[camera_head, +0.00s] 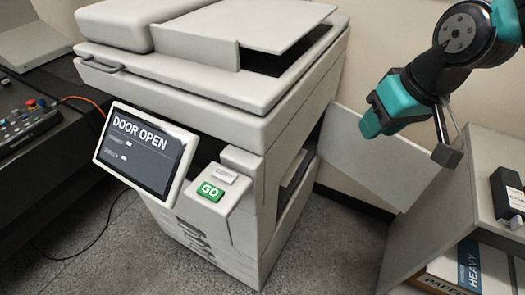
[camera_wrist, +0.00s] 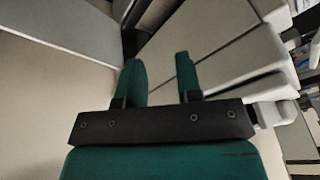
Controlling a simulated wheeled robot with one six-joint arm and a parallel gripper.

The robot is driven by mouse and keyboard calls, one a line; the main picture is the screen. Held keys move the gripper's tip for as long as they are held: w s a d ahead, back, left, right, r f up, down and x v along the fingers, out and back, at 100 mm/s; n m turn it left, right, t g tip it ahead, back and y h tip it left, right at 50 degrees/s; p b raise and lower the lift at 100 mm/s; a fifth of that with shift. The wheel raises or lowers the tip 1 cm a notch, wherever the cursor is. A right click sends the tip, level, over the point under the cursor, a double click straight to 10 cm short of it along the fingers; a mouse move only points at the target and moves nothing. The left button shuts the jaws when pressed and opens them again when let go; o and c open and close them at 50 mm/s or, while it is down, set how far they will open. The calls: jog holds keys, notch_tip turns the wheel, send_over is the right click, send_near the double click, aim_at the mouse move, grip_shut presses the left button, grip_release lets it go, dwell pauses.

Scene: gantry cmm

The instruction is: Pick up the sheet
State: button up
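I cannot make out a loose paper sheet in either view. A grey-white copier (camera_head: 190,70) stands in the middle of the head view. Its screen (camera_head: 139,150) reads "DOOR OPEN". A pale flat panel (camera_head: 365,160) sticks out from its right side, like an open side door. My gripper (camera_head: 380,118) is in front of the upper part of this panel, right of the copier. In the wrist view my gripper (camera_wrist: 160,78) has its two green fingers apart, with nothing visible held between them. The inside of the copier's side opening is mostly hidden.
A green GO button (camera_head: 210,191) and a COPY key sit on the copier's front corner. A grey cabinet (camera_head: 450,200) at right holds a paper box (camera_head: 470,265) and a dark device (camera_head: 508,200). A control desk (camera_head: 35,125) is at left. Speckled floor is free in front.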

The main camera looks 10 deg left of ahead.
jog(key=w+a+f+t+h+p, duration=0.1)
jog(key=w+f+t, duration=0.1)
jog(key=w+f, duration=0.45)
jog(key=w+a+f+t+h, duration=0.1)
jog(key=w+f+t+h, duration=0.15)
jog(key=w, duration=0.75)
jog(key=w+a+f+n+t+h+p, duration=0.1)
jog(key=w+f+t, duration=0.1)
jog(key=w+f, duration=0.35)
jog(key=w+a+f+n+t+p, duration=0.1)
jog(key=w+f+t, duration=0.15)
jog(key=f, duration=0.55)
jog(key=s+a+f+n+t+y+p, duration=0.1)
jog(key=s+a+f+n+t+y, duration=0.1)
jog(key=s+f+n+y, duration=0.55)
jog(key=s+a+f+n+t+y, duration=0.25)
jog(key=s+f+n, duration=0.65)
jog(key=s+f, duration=0.45)
jog(key=b, duration=1.2)
send_near(288, 176)
jog(key=a, duration=0.4)
jog(key=b, duration=0.4)
jog(key=w+b, duration=0.1)
jog(key=b, duration=0.2)
jog(key=shift+w+a+f+g+y+b, duration=0.15)
jog(key=shift+a+f+g+y+b, duration=0.1)
jog(key=shift+a+b, duration=0.15)
